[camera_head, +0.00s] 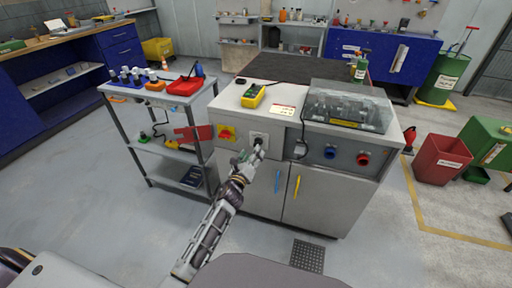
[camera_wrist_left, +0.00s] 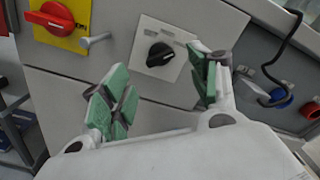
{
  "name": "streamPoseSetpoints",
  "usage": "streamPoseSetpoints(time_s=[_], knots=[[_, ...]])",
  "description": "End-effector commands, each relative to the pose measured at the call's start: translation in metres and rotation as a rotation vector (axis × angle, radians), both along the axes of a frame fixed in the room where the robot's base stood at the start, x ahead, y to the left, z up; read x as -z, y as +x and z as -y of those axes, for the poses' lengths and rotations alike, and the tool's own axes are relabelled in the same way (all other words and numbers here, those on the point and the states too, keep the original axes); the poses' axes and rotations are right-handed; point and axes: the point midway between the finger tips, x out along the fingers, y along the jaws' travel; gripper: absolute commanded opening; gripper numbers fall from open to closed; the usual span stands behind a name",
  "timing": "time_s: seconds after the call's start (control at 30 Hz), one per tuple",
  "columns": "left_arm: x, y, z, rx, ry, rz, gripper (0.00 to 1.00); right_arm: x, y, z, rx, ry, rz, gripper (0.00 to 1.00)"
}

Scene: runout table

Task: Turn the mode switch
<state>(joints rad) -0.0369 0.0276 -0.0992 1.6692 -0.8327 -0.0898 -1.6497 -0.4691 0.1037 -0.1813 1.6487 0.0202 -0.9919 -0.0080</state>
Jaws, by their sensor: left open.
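The mode switch (camera_wrist_left: 160,54) is a black rotary knob on a pale square plate (camera_wrist_left: 146,66) on the cabinet front. In the head view the plate (camera_head: 254,137) shows, with the knob partly covered by my left gripper (camera_head: 249,157). In the left wrist view my left gripper (camera_wrist_left: 160,92) is open, with green-padded fingers to the left and right of the knob. The knob is beyond the fingers, and I see no contact. The knob's pointer is tilted in that view. My right gripper is not in view.
A red rotary switch on yellow (camera_head: 227,133) is left of the plate. Blue (camera_head: 330,152) and red (camera_head: 363,159) connectors are to the right. A yellow meter (camera_head: 253,96) and a clear cover (camera_head: 345,107) are on top. A trolley (camera_head: 150,150) stands left.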

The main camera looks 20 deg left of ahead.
Motion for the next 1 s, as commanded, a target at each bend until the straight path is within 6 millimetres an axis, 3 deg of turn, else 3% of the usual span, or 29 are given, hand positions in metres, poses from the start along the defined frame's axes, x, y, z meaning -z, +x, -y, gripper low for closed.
streamPoseSetpoints(time_s=[0.6,1.0], knots=[[0.000,0.048,0.002,0.000,-0.001,0.001,0.61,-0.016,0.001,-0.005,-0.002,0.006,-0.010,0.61],[0.000,0.058,0.002,0.000,0.000,0.001,0.61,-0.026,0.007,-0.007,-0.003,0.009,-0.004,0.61]])
